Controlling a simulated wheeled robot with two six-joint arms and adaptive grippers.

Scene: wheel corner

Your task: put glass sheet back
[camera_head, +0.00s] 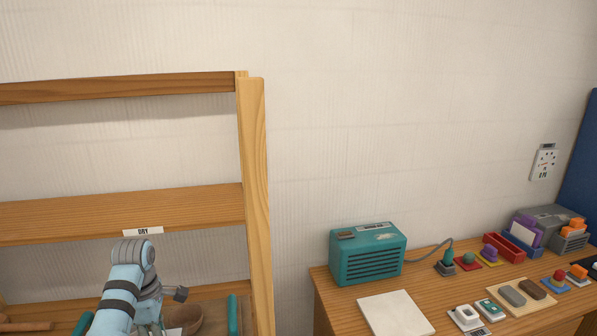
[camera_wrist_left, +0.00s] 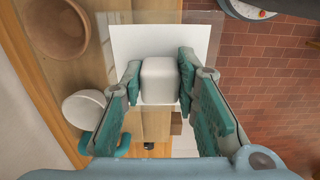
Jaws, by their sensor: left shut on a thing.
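My left gripper (camera_wrist_left: 160,80) is shut on a white block with rounded edges (camera_wrist_left: 158,80), held between its two teal fingers in the left wrist view. Just beyond the block is a flat white sheet (camera_wrist_left: 140,40); I cannot tell whether the block touches it. A greyish, see-through-looking strip (camera_wrist_left: 205,32) shows along its right side and may be the glass sheet. In the head view my left arm reaches toward the lower shelf, and its fingertips are hidden. My right gripper is in neither view.
A brown bowl (camera_wrist_left: 60,32) and a white cup (camera_wrist_left: 84,108) stand beside the gripper. A wooden rack (camera_head: 254,200) has a "DRY" label (camera_head: 143,231). The right-hand table holds a teal box (camera_head: 368,253), a pale flat panel (camera_head: 395,313) and several small items.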

